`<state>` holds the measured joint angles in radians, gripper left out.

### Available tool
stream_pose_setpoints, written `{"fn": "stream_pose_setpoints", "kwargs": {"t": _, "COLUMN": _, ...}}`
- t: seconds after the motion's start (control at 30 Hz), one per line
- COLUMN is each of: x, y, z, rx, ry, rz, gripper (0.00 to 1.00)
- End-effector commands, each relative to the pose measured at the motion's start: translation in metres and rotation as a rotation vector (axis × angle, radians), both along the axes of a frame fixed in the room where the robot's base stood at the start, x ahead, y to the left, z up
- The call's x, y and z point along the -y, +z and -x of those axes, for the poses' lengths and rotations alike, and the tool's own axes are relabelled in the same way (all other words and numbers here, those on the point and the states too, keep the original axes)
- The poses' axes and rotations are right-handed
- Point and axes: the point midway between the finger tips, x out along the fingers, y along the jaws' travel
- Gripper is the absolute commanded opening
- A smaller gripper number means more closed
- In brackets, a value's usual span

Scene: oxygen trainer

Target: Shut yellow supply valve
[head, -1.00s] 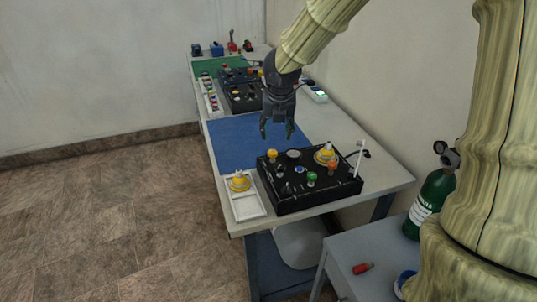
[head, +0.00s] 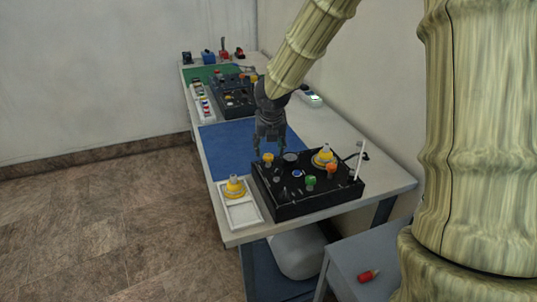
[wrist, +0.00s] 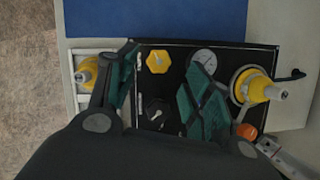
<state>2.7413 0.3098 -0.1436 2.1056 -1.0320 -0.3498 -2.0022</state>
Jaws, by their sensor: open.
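The black panel box (head: 290,208) stands at the near end of the table. A yellow lobed knob (head: 268,158), which looks like the yellow supply valve, is at its far left corner. In the wrist view the yellow knob (wrist: 158,61) lies between my spread fingers, nearer the left one. My gripper (head: 269,152) is open and empty, pointing down just over or behind that knob; it also shows in the wrist view (wrist: 160,78). I see no contact with the knob, and the exact height gap is unclear.
A round gauge (wrist: 203,60) sits right of the knob, close to my right finger. A black knob (wrist: 155,112), green knob (head: 310,181), orange knob (head: 331,168) and tall yellow fitting (head: 323,157) crowd the panel. A white tray (head: 243,215) is at left. The blue mat (head: 232,147) is clear.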

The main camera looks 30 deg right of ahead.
Motion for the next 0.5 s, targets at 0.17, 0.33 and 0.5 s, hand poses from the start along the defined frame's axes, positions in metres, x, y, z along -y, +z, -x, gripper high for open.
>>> {"fn": "stream_pose_setpoints", "kwargs": {"t": 0.17, "x": 0.004, "y": -0.022, "z": -0.007, "rx": -0.002, "ry": 0.001, "rz": 0.002, "gripper": 0.51}}
{"fn": "stream_pose_setpoints", "kwargs": {"t": 0.33, "x": 0.007, "y": -0.036, "z": -0.013, "rx": 0.000, "ry": 0.000, "rz": 0.000, "gripper": 0.51}}
{"fn": "stream_pose_setpoints", "kwargs": {"t": 0.5, "x": 0.008, "y": -0.043, "z": -0.016, "rx": 0.000, "ry": 0.000, "rz": 0.000, "gripper": 0.51}}
